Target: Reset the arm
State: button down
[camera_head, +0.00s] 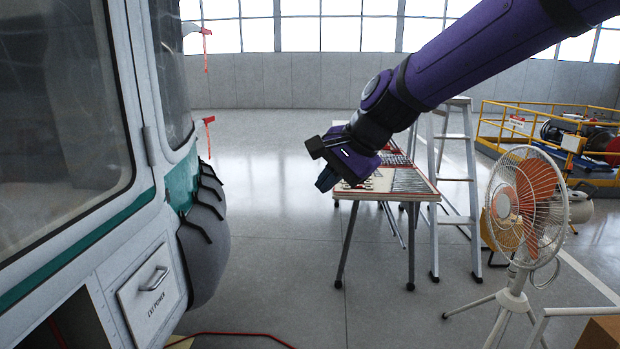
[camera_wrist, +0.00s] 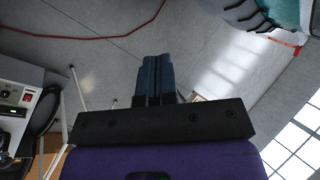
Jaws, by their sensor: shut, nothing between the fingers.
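My purple arm reaches in from the upper right in the head view. My gripper (camera_head: 326,182) hangs in mid-air at the middle, pointing down and to the left. In the wrist view my gripper (camera_wrist: 158,62) has its dark blue fingers together, with nothing held between them. The grey floor shows beyond the fingertips. In the head view a work table stands behind my gripper, which hides part of its top.
The helicopter (camera_head: 150,210) with an "EXT POWER" panel fills the left. The work table (camera_head: 425,195) holds small items. A stepladder (camera_head: 472,185), an orange-bladed fan (camera_head: 520,205) and a yellow-railed platform (camera_head: 560,125) stand right. Open floor lies between helicopter and table. A red hose (camera_head: 235,334) lies below.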

jog(key=s+d+r+n+t+h, duration=0.1)
jog(key=s+d+n+h, duration=0.5)
jog(key=s+d, duration=1.8)
jog(key=d+n+t, duration=0.1)
jog(key=d, duration=0.2)
jog(key=shift+s+d, duration=0.1)
